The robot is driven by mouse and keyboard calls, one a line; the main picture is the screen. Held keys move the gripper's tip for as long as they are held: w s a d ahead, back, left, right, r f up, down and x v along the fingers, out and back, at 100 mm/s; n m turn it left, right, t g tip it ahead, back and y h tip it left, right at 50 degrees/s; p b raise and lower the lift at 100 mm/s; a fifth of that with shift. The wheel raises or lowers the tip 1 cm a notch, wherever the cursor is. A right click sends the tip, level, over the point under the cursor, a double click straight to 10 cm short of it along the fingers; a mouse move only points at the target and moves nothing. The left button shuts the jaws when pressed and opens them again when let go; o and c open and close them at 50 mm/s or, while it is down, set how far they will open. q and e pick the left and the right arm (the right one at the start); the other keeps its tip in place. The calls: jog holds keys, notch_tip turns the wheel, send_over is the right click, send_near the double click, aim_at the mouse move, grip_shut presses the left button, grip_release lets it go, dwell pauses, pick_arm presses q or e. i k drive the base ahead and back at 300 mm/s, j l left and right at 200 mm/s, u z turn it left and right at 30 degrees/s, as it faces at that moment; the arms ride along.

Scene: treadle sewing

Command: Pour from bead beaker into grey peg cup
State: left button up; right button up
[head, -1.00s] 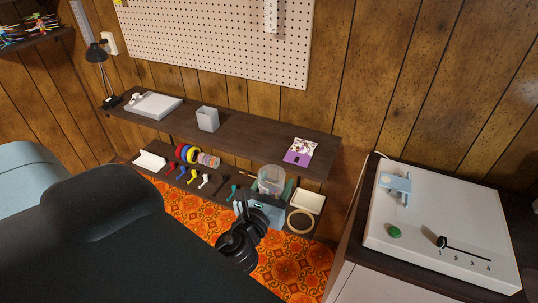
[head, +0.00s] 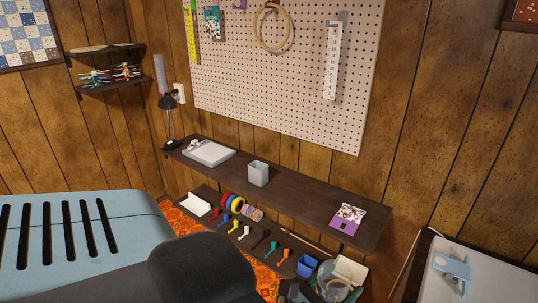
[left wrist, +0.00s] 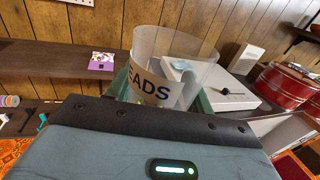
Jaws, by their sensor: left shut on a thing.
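In the head view the beaker (head: 337,268) is at the bottom edge, partly cut off, beside my dark left gripper (head: 298,292). The grey peg cup (head: 258,173) is a square, open-topped cup standing upright on the upper dark shelf, up and left of the beaker. My right gripper is not in view.
The lower shelf has tape rolls, coloured pegs and a blue bin (head: 307,265). A pegboard (head: 300,75) is behind.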

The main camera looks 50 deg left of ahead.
aim_at(258, 170)
jog(key=j+z, duration=0.3)
jog(key=k+j+z, duration=0.1)
jog(key=z, duration=0.25)
jog(key=k+j+z, duration=0.3)
jog(key=j, duration=0.2)
jog(key=k+j, duration=0.35)
jog(key=j, duration=0.15)
jog(key=k+j+z, duration=0.15)
jog(key=k+j, duration=0.15)
jog(key=j, duration=0.25)
jog(key=k+j, duration=0.4)
jog(key=i+j+z, duration=0.05)
jog(key=j, duration=0.05)
